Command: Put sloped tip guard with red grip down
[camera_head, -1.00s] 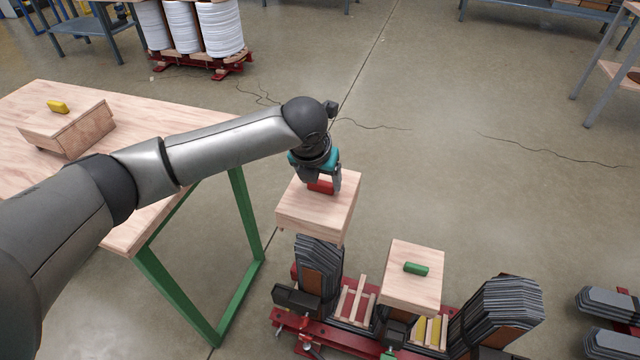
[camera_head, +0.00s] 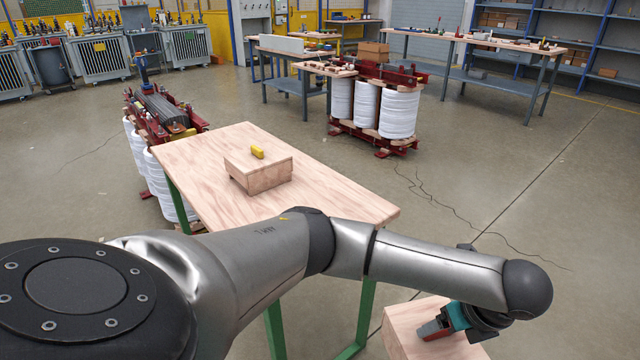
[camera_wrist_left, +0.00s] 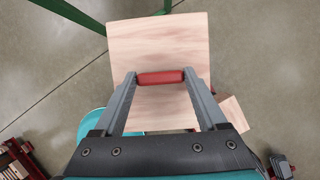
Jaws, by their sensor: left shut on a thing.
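The sloped tip guard with red grip (camera_head: 405,322) is a pale wooden block at the bottom right of the head view, cut off by the lower edge. Its red grip shows in the left wrist view (camera_wrist_left: 160,78), clamped between both fingers. My left gripper (camera_head: 440,328) is shut on that grip from above and holds the guard over the floor, beside the wooden table (camera_head: 330,195). The guard's underside is hidden. My right gripper is not in view.
A wooden block with a yellow grip (camera_head: 257,170) stands mid-table, with bare tabletop around it. Green table legs (camera_head: 365,310) are near the held guard. A core with white coils (camera_head: 400,112) stands behind. Red frame parts (camera_wrist_left: 15,155) show at the wrist view's lower left.

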